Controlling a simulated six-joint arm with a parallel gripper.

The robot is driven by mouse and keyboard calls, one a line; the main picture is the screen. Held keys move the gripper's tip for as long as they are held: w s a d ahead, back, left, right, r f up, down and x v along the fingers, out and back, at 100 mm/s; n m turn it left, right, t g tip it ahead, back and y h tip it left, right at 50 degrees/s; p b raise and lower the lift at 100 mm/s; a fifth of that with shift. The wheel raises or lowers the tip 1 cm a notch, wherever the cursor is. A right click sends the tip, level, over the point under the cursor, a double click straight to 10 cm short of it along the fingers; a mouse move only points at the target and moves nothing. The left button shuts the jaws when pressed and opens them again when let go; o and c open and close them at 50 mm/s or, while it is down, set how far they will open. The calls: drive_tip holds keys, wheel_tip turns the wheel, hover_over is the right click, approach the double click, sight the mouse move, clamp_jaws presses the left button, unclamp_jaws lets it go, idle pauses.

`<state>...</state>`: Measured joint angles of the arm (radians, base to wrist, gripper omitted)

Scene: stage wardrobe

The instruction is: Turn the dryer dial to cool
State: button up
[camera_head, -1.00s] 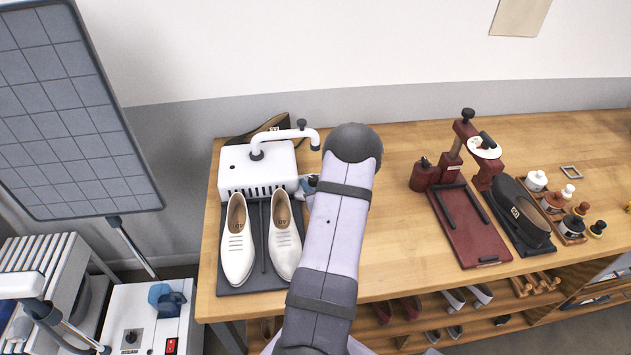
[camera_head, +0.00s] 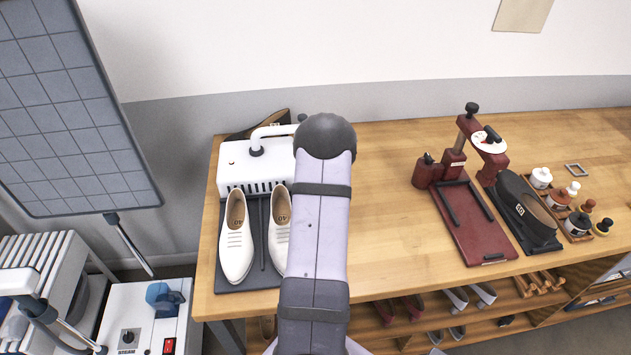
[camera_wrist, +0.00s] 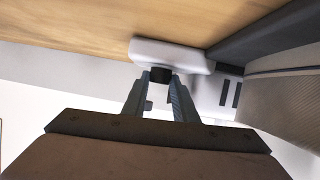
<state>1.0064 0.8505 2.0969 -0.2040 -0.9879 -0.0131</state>
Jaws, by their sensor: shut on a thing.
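The dryer (camera_head: 245,175) is a white box with a row of slots and a bent white pipe, at the left back of the table. In the wrist view, part of its white housing (camera_wrist: 168,53) is close ahead of my gripper (camera_wrist: 160,78). The fingers are shut on a small black dial (camera_wrist: 161,75) at the edge of that housing. The dial's markings and pointer cannot be made out. In the head view, my arm hides my gripper, the dial and the dryer's right end.
White shoes (camera_head: 237,245) stand on a dark mat (camera_head: 262,225) in front of the dryer, one partly behind my arm. A red press (camera_head: 472,220) and a tray of bottles (camera_head: 575,222) are to the right. The table (camera_head: 395,235) is clear between arm and press.

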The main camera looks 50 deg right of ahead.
idle(0.3)
drive_tip(key=o, duration=1)
drive_tip(key=shift+o, duration=0.2)
drive_tip(key=shift+d+r+p, duration=0.1)
drive_tip(key=shift+p, duration=0.35)
